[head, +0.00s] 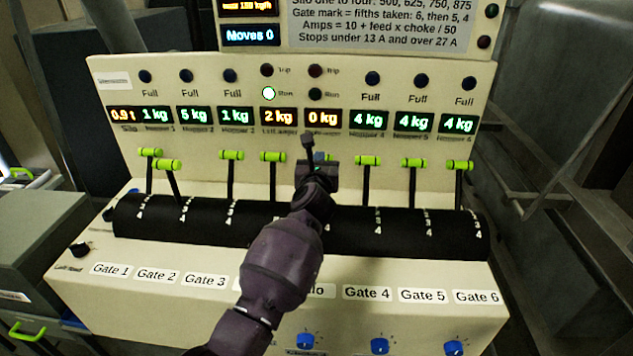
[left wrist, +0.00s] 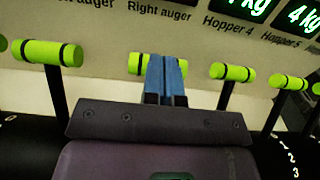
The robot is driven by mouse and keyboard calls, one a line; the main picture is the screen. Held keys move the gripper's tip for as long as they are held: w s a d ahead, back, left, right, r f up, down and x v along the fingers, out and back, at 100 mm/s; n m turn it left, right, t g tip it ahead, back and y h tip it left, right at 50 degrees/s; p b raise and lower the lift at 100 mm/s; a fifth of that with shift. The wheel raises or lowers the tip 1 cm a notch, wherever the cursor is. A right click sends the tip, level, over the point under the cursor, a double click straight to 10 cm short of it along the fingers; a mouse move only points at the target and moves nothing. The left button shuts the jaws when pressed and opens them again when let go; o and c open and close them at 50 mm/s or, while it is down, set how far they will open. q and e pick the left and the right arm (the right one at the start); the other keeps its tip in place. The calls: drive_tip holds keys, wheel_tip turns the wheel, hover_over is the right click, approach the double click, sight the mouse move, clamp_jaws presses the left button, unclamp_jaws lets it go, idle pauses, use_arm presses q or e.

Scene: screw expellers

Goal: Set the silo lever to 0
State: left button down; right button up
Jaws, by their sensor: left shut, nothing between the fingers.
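The silo lever, with a green handle (head: 328,157), is the fifth lever from the left on the control panel. Its label below is mostly hidden by my arm; only "lo" shows. My left gripper (head: 308,142) is in front of this lever, with its fingers together and empty. In the left wrist view, the blue fingers (left wrist: 164,78) overlap the middle of the green handle (left wrist: 136,64), with a handle end showing on each side. I cannot tell whether they touch it. The lever's shaft and scale setting are hidden. My right gripper is not in view.
Similar green-handled levers stand close on both sides, the Gate 4 lever (head: 368,160) to the right and another lever (head: 273,156) to the left. A black drum cover (head: 400,222) with numbered scales runs beneath them. Lit displays and blue knobs (head: 380,345) are on the panel.

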use_arm(q)
drive_tip(key=w, duration=0.1)
drive_tip(key=w+f+b, duration=0.1)
drive_tip(key=shift+w, duration=0.35)
drive_tip(key=shift+w+f, duration=0.1)
drive_tip(key=shift+w, duration=0.05)
drive_tip(key=shift+b, duration=0.3)
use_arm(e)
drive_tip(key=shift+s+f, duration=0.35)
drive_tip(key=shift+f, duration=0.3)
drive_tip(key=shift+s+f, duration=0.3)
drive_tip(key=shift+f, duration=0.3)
use_arm(q)
drive_tip(key=shift+a+r, duration=0.1)
drive_tip(key=shift+r, duration=0.2)
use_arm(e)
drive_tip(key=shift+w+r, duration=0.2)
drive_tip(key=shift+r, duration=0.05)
